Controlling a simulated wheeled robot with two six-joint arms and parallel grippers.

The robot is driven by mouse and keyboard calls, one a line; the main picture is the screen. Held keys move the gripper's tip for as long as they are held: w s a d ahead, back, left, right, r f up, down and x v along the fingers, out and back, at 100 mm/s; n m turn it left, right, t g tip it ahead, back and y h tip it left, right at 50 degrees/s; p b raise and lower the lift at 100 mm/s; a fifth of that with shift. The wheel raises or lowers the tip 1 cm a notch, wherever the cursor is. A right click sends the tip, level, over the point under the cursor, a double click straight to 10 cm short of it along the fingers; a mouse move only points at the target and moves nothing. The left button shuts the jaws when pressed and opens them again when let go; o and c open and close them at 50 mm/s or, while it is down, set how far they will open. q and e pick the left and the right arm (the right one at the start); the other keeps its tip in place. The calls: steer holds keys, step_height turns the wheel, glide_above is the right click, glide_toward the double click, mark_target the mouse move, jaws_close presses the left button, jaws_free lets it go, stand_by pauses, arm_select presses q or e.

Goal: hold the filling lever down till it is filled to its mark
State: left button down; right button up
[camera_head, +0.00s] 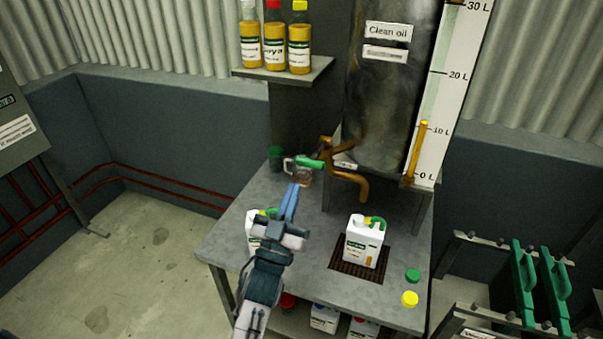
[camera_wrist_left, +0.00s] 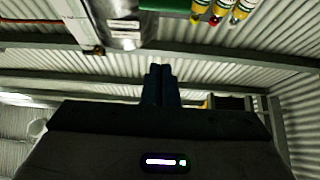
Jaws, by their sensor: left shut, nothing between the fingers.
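The filling lever with its green grip (camera_head: 310,163) sticks out left from the orange tap (camera_head: 329,151) under the clean oil tank (camera_head: 385,110). The tap's curved spout (camera_head: 357,187) hangs over a white jug (camera_head: 362,243) on a dark drain grate (camera_head: 340,268). No oil stream shows, and the jug's fill level cannot be made out. My left gripper (camera_head: 292,188) is shut and empty, its tips just below the green grip in the picture. In the left wrist view the shut fingers (camera_wrist_left: 160,70) point up, with a green bar (camera_wrist_left: 170,5) beyond them. My right gripper is not in view.
A second white jug (camera_head: 252,230) stands partly behind my left gripper. Green (camera_head: 413,275) and yellow (camera_head: 410,298) caps lie at the table's right. Bottles (camera_head: 274,45) stand on a shelf above. The tank gauge (camera_head: 420,140) reads slightly above 10 L.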

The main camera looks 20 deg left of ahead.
mark_target(319, 151)
arm_select(q)
steer(key=p+x, duration=0.4)
steer(key=x, duration=0.6)
steer(key=shift+w+f+b, duration=0.15)
steer(key=shift+w+f, duration=0.05)
steer(key=shift+f, duration=0.8)
steer(key=shift+w+f+b, duration=0.15)
steer(key=shift+f, duration=0.85)
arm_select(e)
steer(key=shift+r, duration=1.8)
